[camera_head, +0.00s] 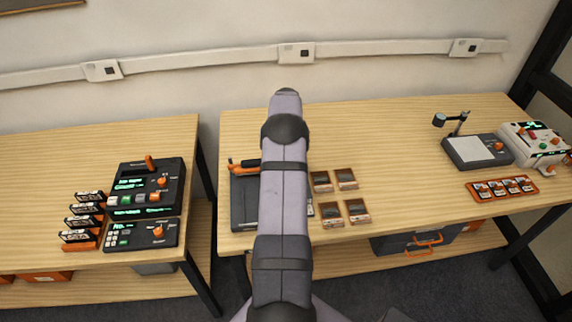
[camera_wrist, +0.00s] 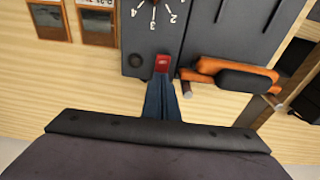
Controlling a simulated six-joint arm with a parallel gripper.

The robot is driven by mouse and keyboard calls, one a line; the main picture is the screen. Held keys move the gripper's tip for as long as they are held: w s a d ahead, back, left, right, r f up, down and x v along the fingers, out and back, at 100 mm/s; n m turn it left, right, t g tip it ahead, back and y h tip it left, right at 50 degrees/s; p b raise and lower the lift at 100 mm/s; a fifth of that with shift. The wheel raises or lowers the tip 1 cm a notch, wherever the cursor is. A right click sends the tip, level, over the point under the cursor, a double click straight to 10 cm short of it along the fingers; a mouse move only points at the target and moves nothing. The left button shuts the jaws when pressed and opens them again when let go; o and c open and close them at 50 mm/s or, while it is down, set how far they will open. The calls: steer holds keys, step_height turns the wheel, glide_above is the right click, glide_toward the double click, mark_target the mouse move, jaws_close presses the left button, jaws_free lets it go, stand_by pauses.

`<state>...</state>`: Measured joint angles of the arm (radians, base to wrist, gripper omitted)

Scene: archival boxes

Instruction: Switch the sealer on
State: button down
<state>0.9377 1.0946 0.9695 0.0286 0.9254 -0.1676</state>
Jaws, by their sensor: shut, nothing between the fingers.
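The sealer (camera_head: 240,212) is a dark grey flat device on the middle table, largely hidden behind my arm in the head view. In the wrist view the sealer (camera_wrist: 207,35) shows a dial with white numbers (camera_wrist: 153,10), a small red switch (camera_wrist: 162,63) near its edge, and an orange lever with a black grip (camera_wrist: 247,80). My gripper (camera_wrist: 163,76) is shut and empty, its fingertips right at the red switch. I cannot tell whether they touch it, or which way the switch is set. In the head view my gripper is hidden by the arm.
Several small framed boxes (camera_head: 346,178) lie right of the sealer; some also show in the wrist view (camera_wrist: 98,22). Farther right stand a scale-like device (camera_head: 475,150), a white console (camera_head: 535,143) and an orange tray (camera_head: 502,188). The left table holds dark consoles (camera_head: 145,187).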

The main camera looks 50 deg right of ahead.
steer(key=shift+f, duration=0.1)
step_height(320, 180, up, 7)
steer(key=p, duration=0.4)
stand_by(0.5)
steer(key=shift+a, duration=0.1)
steer(key=w+a+r+n, duration=0.1)
steer(key=a+r, duration=0.2)
steer(key=a, duration=0.6)
steer(key=w+a+r+n, duration=0.2)
steer(key=a, duration=0.7)
steer(key=w+a+r+n, duration=0.1)
steer(key=a+r, duration=0.2)
steer(key=a, duration=0.6)
steer(key=s+a+n+g+y, duration=0.1)
steer(key=s+a+n, duration=0.4)
steer(key=s+a, duration=1.45)
step_height(320, 180, down, 50)
steer(key=w+a+b, duration=0.1)
steer(key=b, duration=4.8)
steer(key=shift+w+a, duration=0.2)
steer(key=shift+w, duration=0.05)
